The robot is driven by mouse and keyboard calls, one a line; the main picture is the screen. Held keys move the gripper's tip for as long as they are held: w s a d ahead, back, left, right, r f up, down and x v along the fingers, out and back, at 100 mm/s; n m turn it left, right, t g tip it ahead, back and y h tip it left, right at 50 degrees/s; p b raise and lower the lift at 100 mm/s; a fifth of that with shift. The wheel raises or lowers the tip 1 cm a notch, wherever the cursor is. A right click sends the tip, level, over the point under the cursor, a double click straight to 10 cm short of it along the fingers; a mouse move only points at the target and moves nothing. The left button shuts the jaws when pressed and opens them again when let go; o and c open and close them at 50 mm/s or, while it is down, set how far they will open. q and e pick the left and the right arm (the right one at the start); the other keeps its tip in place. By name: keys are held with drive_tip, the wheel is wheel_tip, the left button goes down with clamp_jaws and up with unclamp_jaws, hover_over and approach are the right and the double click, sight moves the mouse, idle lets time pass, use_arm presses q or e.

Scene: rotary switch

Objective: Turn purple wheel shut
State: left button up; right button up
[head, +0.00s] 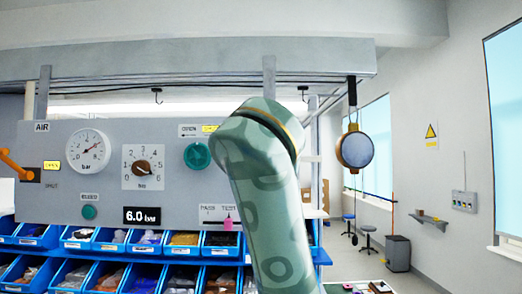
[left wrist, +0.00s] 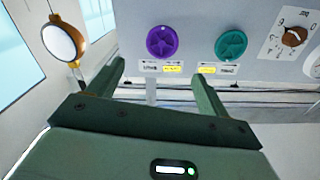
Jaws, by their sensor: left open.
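The purple wheel (left wrist: 162,42) is a round, spoked handwheel on the grey panel, seen upside down in the left wrist view. It is not visible in the head view, where my green arm covers part of the panel. My left gripper (left wrist: 160,70) is open, with its two fingers spread below the wheel in that picture. The wheel lies beyond the fingertips, between their directions, and nothing is between the fingers. My right gripper is in neither view.
A teal wheel (left wrist: 230,46) sits beside the purple one; it also shows in the head view (head: 198,156). The panel carries a gauge (head: 88,151), a rotary knob (head: 143,167) and a pink-tipped lever (head: 227,223). Blue bins (head: 180,250) stand below. A round mirror-like disc (head: 356,149) hangs at right.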

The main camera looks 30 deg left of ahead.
use_arm(q)
drive_tip(key=p+x, duration=0.3)
drive_tip(key=x, duration=0.8)
drive_tip(key=shift+a, duration=0.35)
drive_tip(key=c, duration=1)
